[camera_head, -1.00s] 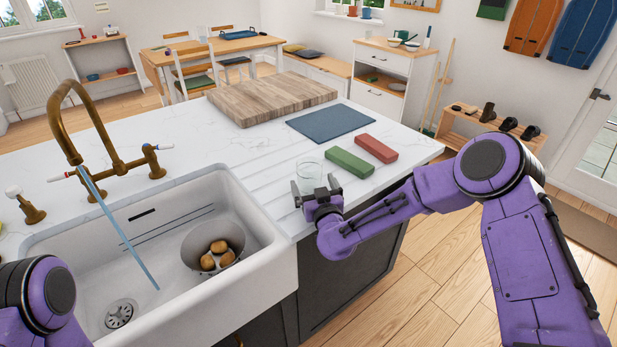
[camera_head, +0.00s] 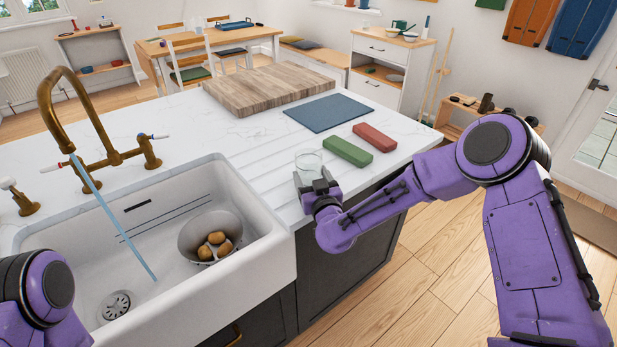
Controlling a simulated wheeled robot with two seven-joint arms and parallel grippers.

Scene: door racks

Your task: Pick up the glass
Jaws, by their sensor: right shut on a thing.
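A clear glass (camera_head: 308,160) stands upright on the white counter, between the sink and the green block. My right gripper (camera_head: 315,180) is at the near side of the glass, its dark fingers shut on it; the fingers hide the lower part of the glass. I cannot tell any gap between the glass's base and the counter. Of my left arm only purple links show at the lower left; its gripper is out of view.
A green block (camera_head: 348,151) and a red block (camera_head: 374,137) lie just right of the glass. A blue mat (camera_head: 328,113) and a wooden board (camera_head: 268,88) lie behind. The white sink (camera_head: 262,250) on the left holds a bowl (camera_head: 190,236) of potatoes under a brass tap (camera_head: 88,115) with running water.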

